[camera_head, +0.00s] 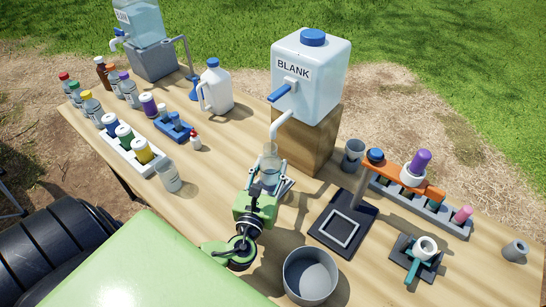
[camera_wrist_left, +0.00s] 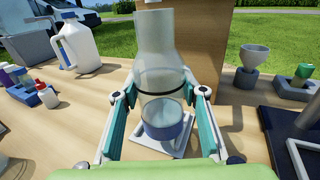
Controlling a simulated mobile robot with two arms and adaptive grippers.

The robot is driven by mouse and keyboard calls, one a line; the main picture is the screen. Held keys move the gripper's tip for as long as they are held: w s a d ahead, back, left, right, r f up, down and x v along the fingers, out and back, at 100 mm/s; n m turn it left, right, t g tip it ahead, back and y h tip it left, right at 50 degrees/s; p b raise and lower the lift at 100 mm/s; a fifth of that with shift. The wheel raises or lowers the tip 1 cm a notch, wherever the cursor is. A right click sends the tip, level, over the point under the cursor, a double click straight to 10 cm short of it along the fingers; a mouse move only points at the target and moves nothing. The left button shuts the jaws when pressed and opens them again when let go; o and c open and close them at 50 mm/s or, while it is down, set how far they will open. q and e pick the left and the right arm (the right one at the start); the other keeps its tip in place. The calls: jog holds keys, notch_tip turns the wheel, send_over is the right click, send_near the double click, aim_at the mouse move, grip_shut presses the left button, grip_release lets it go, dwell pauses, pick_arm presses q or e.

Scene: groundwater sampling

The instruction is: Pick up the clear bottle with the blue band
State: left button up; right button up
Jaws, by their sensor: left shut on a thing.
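The clear bottle (camera_head: 270,159) is upright and has no cap, just below and in front of the spout of the BLANK container. In the left wrist view the clear bottle (camera_wrist_left: 157,70) shows a dark ring around its middle and a blue band (camera_wrist_left: 166,127) near its base. My left gripper (camera_head: 268,186) is shut on the bottle, with one finger on each side; it also shows in the left wrist view (camera_wrist_left: 160,97). A white square pad (camera_wrist_left: 158,146) shows beneath the bottle. I cannot tell whether the base touches it. My right gripper is not in view.
The BLANK container (camera_head: 318,85) stands on a wooden block (camera_head: 312,140) behind the bottle. A grey bowl (camera_head: 310,276) and a dark square plate (camera_head: 343,226) are at the front right. Another clear bottle (camera_head: 168,176) stands left, beside a white rack (camera_head: 118,149).

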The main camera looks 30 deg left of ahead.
pick_arm(q)
jog(key=p+v, duration=0.2)
jog(key=v, duration=1.3)
notch_tip(320, 180, up, 6)
jog(key=p, duration=0.6)
jog(key=shift+p, duration=0.3)
jog(key=shift+r, duration=0.1)
